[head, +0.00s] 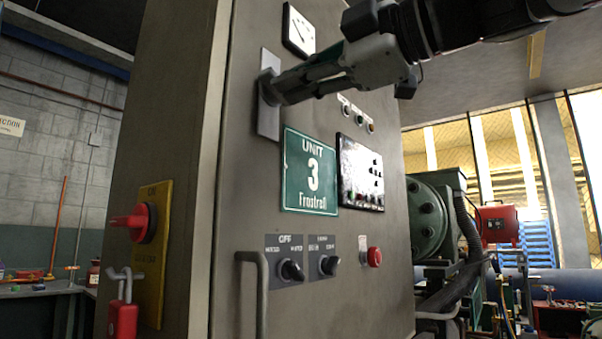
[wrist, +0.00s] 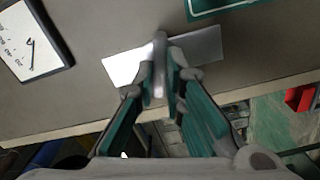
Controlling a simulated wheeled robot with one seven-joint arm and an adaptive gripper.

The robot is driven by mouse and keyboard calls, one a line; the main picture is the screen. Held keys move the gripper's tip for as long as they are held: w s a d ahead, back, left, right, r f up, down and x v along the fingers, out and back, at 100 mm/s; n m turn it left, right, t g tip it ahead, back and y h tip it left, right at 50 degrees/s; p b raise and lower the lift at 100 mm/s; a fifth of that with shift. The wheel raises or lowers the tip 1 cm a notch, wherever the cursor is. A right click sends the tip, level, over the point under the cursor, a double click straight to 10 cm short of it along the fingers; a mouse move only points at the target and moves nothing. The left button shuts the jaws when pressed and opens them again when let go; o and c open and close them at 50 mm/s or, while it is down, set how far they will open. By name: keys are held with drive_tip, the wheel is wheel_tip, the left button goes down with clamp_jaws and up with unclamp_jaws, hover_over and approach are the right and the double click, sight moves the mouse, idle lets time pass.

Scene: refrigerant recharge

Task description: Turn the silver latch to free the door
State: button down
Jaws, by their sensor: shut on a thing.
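The grey cabinet door (head: 240,200) stands closed and carries a green sign reading "UNIT 3 Frostroll" (head: 309,172). The silver latch has a flat plate (head: 268,60) near the upper left edge of the door. My gripper (head: 275,88) reaches in from the upper right and is shut on the latch handle. In the wrist view the latch handle (wrist: 159,60) stands out from the silver plate (wrist: 205,46), between the fingertips of my gripper (wrist: 161,80). The fingers hide part of the handle.
A dial gauge (head: 298,31) sits above the latch, and a screen panel (head: 361,175) is right of the sign. Lower down are two black knobs (head: 291,271), a red button (head: 374,257) and a vertical handle (head: 250,290). A red rotary switch (head: 135,223) is on the cabinet's left side.

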drive_tip(key=shift+f+n+b, duration=0.2)
drive_tip(key=shift+n+b, duration=0.9)
drive_tip(key=shift+b, duration=0.35)
drive_tip(key=c, duration=1.8)
unclamp_jaws()
drive_tip(key=shift+r, duration=0.1)
drive_tip(key=shift+o, duration=0.2)
drive_tip(key=b+v, duration=0.2)
drive_tip(key=v, duration=0.7)
drive_tip(key=shift+b, duration=0.4)
